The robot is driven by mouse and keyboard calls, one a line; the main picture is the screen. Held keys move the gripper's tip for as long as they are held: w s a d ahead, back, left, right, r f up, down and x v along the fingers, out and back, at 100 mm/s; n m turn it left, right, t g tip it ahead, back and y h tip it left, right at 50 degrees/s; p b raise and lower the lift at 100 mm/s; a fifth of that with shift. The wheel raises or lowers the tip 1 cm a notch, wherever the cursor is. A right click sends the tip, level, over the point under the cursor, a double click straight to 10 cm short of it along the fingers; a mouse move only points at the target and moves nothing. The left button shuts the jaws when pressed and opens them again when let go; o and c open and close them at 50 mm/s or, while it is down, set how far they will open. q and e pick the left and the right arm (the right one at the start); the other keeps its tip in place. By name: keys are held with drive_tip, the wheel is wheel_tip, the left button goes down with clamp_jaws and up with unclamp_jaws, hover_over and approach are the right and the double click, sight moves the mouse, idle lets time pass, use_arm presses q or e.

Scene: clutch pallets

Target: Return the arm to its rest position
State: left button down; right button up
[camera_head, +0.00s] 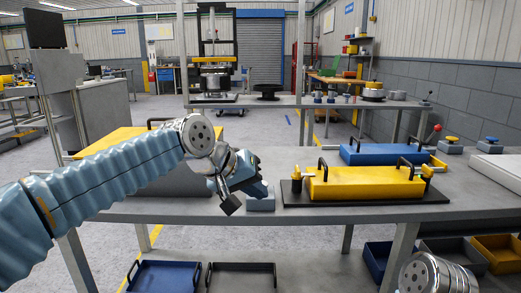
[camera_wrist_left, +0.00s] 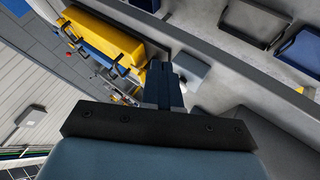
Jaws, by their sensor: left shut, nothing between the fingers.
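My left arm reaches in from the left in the head view, bent at the wrist over the table. My left gripper (camera_head: 259,187) is shut and empty, close to a small grey-blue block (camera_head: 261,204) at the table's front edge. Whether it touches the block cannot be told. In the left wrist view, the closed dark fingers (camera_wrist_left: 164,84) show beside the grey block (camera_wrist_left: 190,70). My right gripper is out of view; only a metallic joint of mine shows at bottom right in the head view.
On the table (camera_head: 380,213), a yellow fixture with black handles (camera_head: 365,183) stands right of the gripper, with a blue one (camera_head: 383,154) behind. Another yellow-topped unit (camera_head: 115,137) is behind my arm. Bins (camera_head: 165,276) sit on the lower shelf.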

use_arm(q)
drive_tip(key=w+a+f+n+g+y, duration=0.1)
drive_tip(key=a+f, duration=0.1)
drive_tip(key=f, duration=1.5)
drive_tip(key=w+a+f+g+y, duration=0.1)
drive_tip(key=a+f, duration=0.1)
drive_tip(key=f, duration=1.5)
drive_tip(key=s+a+f+g, duration=0.1)
drive_tip(key=s+a+f, duration=0.1)
drive_tip(key=s+f, duration=0.9)
drive_tip(key=s+a+f+n+g, duration=0.1)
drive_tip(key=s+a+f+g, duration=0.1)
drive_tip(key=s+f, duration=0.9)
drive_tip(key=shift+s+a+f, duration=0.25)
drive_tip(key=shift+a+f, duration=0.4)
drive_tip(key=shift+a, duration=0.15)
